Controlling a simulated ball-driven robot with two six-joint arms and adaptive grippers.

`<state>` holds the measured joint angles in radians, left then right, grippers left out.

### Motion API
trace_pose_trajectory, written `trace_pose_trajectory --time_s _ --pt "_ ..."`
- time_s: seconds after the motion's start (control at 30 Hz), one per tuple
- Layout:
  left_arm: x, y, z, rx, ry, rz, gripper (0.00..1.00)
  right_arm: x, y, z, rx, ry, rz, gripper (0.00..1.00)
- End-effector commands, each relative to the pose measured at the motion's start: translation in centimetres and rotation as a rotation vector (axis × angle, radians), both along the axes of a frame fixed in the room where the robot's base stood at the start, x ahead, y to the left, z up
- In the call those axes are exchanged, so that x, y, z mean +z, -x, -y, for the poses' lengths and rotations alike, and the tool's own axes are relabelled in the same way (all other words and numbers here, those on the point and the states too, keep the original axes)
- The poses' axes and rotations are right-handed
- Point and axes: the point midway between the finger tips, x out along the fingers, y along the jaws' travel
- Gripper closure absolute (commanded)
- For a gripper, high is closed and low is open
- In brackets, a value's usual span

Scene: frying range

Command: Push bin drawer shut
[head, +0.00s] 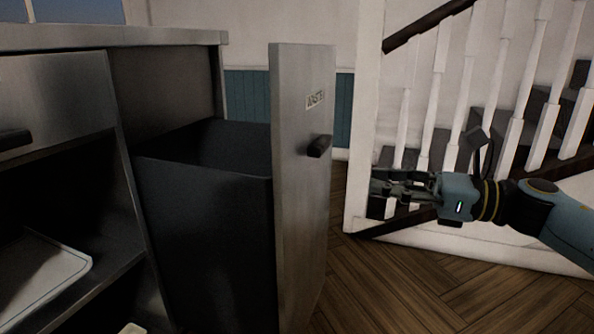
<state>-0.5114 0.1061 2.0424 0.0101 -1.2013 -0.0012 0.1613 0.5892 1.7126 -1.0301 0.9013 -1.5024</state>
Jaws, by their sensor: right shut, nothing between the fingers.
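The bin drawer stands pulled out of the steel cabinet. Its tall steel front panel (300,200) carries a "WASTE" label and a dark handle (319,146). Behind the panel is a dark, open-topped bin (205,235), and its inside looks dark. My right gripper (376,190) is to the right of the panel, apart from it, with its fingers pointing left toward the panel, lower than the handle. It is shut and empty. My left gripper is not in view.
The steel cabinet (58,95) with its countertop (110,38) fills the left side. A white tray (40,275) lies on an open shelf there. A white staircase railing (440,100) stands behind my right arm. The wooden floor (430,285) at the lower right is clear.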

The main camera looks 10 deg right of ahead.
Motion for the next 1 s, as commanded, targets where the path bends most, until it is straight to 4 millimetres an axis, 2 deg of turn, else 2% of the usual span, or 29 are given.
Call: trace_pose_trajectory --time_s 0.17,0.4,0.6,0.8,1.0 --pt "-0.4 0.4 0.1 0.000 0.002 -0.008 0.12 0.0 -1.3 -2.0 -0.001 -0.008 0.003 1.00" --pt "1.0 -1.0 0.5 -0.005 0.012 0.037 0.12 -0.1 -4.2 -6.3 -0.002 -0.010 0.001 1.00" --pt "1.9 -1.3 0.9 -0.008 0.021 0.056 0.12 -0.2 -6.3 -9.4 -0.002 -0.010 -0.002 1.00" --pt "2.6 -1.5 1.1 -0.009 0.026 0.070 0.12 -0.1 -7.4 -11.1 -0.002 -0.006 -0.002 1.00" --pt "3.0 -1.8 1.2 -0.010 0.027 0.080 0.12 0.0 -7.7 -11.4 -0.001 -0.005 -0.002 1.00"
